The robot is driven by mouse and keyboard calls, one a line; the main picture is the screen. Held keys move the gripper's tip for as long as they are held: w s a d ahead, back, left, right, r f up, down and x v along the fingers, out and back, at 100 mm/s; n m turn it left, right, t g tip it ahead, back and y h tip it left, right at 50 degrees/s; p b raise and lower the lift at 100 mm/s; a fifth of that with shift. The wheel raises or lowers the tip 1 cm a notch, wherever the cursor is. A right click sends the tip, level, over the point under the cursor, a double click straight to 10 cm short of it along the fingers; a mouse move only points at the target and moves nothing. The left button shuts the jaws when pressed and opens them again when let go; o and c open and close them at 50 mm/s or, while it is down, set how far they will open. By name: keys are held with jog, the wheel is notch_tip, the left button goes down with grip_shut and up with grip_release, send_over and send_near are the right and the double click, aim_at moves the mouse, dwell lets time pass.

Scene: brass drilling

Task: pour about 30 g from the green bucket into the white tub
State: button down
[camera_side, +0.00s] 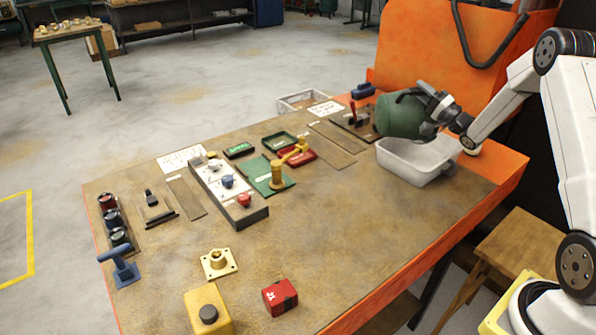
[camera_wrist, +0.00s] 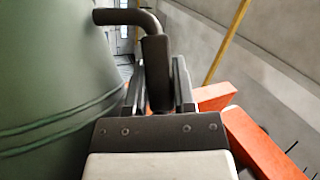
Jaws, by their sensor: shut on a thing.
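The green bucket (camera_side: 398,117) is in the side view at the right rear of the bench, held up and tilted on its side. My gripper (camera_side: 432,97) is shut on the bucket's dark handle. In the wrist view the green bucket wall (camera_wrist: 50,80) fills the left side, and the jaws (camera_wrist: 158,85) close around the dark handle (camera_wrist: 128,18). The white tub (camera_side: 413,172) stands on the bench below the bucket, which hides part of its back rim. The bucket's mouth and contents are not clear, and I cannot see any stream falling.
A green digital display (camera_side: 238,150) lies mid-bench. Left of the tub are flat dark strips (camera_side: 338,135), a red-handled clamp (camera_side: 353,112), red and green trays and a yellow tap-like fixture (camera_side: 277,172). The bench front right of centre is clear. An orange panel (camera_side: 450,50) rises behind the bucket.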

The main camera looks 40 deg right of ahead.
jog(key=shift+s+d+r+m+t+h, duration=0.25)
jog(key=shift+s+d+m+t+h, duration=0.1)
jog(key=shift+d+m, duration=0.25)
jog(key=shift+s+d+r+m+t+h, duration=0.3)
jog(key=shift+d+m, duration=0.2)
jog(key=shift+d, duration=0.2)
dwell(1.4)
jog(key=shift+s+d+m+t+h, duration=0.3)
jog(key=shift+s+d+m+h, duration=0.15)
jog(key=shift+d+m, duration=0.2)
jog(key=shift+s+d+m+t+h, duration=0.25)
jog(key=shift+s+d+m+h, duration=0.1)
jog(key=shift+d+m+h, duration=0.25)
dwell(1.3)
jog(key=shift+w+a+y, duration=0.1)
jog(key=shift+a+y, duration=0.05)
jog(key=shift+y, duration=0.15)
jog(key=w+a+n+g+y, duration=0.1)
jog(key=a+n, duration=0.1)
jog(key=w+a+f+n+g+y, duration=0.1)
jog(key=a+n, duration=0.1)
jog(key=w+a+f+n+g+y, duration=0.1)
jog(key=w+a+n, duration=0.1)
jog(key=a, duration=0.1)
jog(key=shift+n+g+y, duration=0.25)
jog(key=shift+g+y, duration=0.05)
